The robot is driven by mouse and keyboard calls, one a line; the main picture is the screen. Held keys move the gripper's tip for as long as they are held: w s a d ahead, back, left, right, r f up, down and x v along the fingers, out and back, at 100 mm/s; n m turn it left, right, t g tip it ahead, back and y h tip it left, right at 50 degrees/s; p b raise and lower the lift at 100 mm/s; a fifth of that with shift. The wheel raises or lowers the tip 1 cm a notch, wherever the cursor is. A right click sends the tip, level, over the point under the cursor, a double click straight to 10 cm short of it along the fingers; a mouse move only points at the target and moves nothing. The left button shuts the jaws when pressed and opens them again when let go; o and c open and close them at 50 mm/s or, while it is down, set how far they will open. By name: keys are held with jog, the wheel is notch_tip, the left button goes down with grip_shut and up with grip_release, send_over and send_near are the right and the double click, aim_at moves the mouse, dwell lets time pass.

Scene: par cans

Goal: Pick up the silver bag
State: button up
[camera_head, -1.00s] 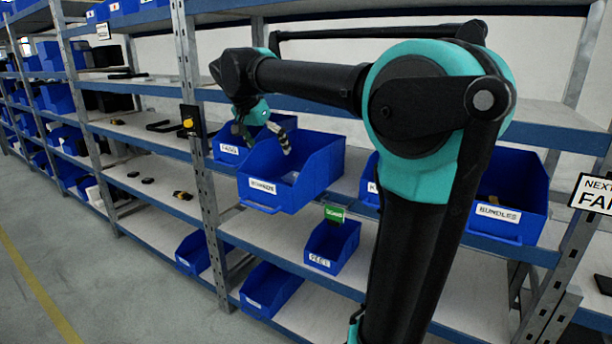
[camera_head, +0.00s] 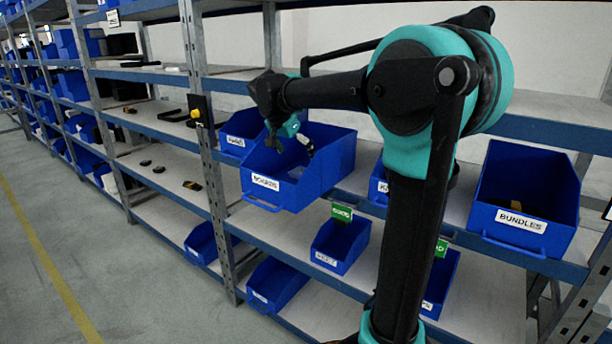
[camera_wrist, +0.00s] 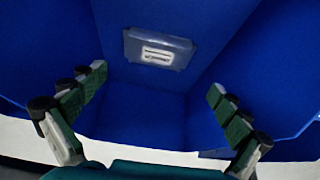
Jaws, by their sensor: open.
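A small grey packet with a white printed patch, which looks like the silver bag (camera_wrist: 158,48), is inside a blue bin in the wrist view. A pale patch shows inside the same bin (camera_head: 262,191) in the head view, too small to make out. My gripper (camera_head: 289,142) is at the mouth of this bin, fingers pointing down into it. In the wrist view my gripper (camera_wrist: 157,80) is open and empty. Its fingers are wide apart, one on each side, with the packet beyond the tips and apart from them.
The bin's walls rise close around my fingers. A blue bin (camera_head: 240,122) stands behind left, and a bin labelled BUNDLES (camera_head: 525,190) stands to the right. A shelf post (camera_head: 212,170) is left of the bin. Smaller bins (camera_head: 340,243) sit on the shelf below.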

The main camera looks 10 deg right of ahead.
aim_at(304, 168)
jog(key=shift+s+x, duration=0.2)
jog(key=shift+x, duration=3.4)
jog(key=shift+d, duration=0.15)
jog(key=c, duration=1)
jog(key=shift+r, duration=0.1)
jog(key=shift+c, duration=0.2)
